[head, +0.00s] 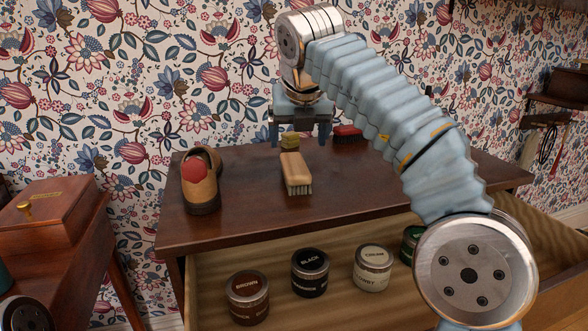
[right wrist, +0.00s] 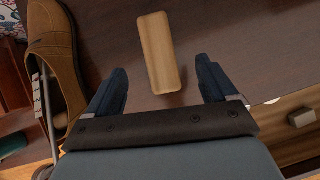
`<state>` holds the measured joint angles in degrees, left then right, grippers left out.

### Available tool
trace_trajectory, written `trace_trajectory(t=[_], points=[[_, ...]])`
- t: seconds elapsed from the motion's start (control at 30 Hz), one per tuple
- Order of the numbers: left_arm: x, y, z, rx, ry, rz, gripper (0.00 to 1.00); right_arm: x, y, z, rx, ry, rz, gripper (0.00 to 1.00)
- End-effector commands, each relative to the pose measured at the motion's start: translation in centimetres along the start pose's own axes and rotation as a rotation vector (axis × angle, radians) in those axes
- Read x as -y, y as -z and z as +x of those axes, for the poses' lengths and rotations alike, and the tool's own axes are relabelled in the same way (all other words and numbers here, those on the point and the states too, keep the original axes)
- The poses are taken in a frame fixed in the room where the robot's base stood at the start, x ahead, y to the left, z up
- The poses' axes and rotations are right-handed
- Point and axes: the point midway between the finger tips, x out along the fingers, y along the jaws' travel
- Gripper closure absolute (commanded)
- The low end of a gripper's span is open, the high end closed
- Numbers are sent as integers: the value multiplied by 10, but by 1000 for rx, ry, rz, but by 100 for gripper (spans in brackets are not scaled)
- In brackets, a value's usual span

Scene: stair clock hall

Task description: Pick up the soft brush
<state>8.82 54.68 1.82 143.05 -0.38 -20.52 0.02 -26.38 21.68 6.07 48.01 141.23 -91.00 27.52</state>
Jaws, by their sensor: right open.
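A brush with a pale wooden back and light bristles (head: 296,176) lies bristles down on the dark table, near its middle. Its wooden back also shows in the right wrist view (right wrist: 158,50), lying ahead of and between the two fingers. A second brush, red-backed with dark bristles (head: 348,133), lies farther back to the right. The pictures do not tell which is the soft one. My right gripper (head: 298,136) is open and empty, pointing down above the table behind the wooden brush, apart from it. My left gripper is out of view.
A brown shoe (head: 200,184) stands left of the wooden brush. A small yellowish block (head: 290,141) sits behind it. The open drawer (head: 215,312) below holds several labelled jars, including black (head: 310,272). A wooden box (head: 45,215) stands at left. Tabletop around the brush is clear.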

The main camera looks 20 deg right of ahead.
Motion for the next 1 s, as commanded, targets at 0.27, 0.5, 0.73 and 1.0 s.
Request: trace_trajectory(t=[0.27, 0.5, 0.73, 1.0], points=[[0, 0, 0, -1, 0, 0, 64, 0, 1, 39, -1, 0, 0, 14], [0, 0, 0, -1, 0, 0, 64, -3, 10, 70, -2, 1, -2, 14], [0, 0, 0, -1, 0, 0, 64, -3, 9, 92, 0, 0, 0, 14], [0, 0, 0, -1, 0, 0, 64, -3, 9, 92, 0, 0, -1, 27]])
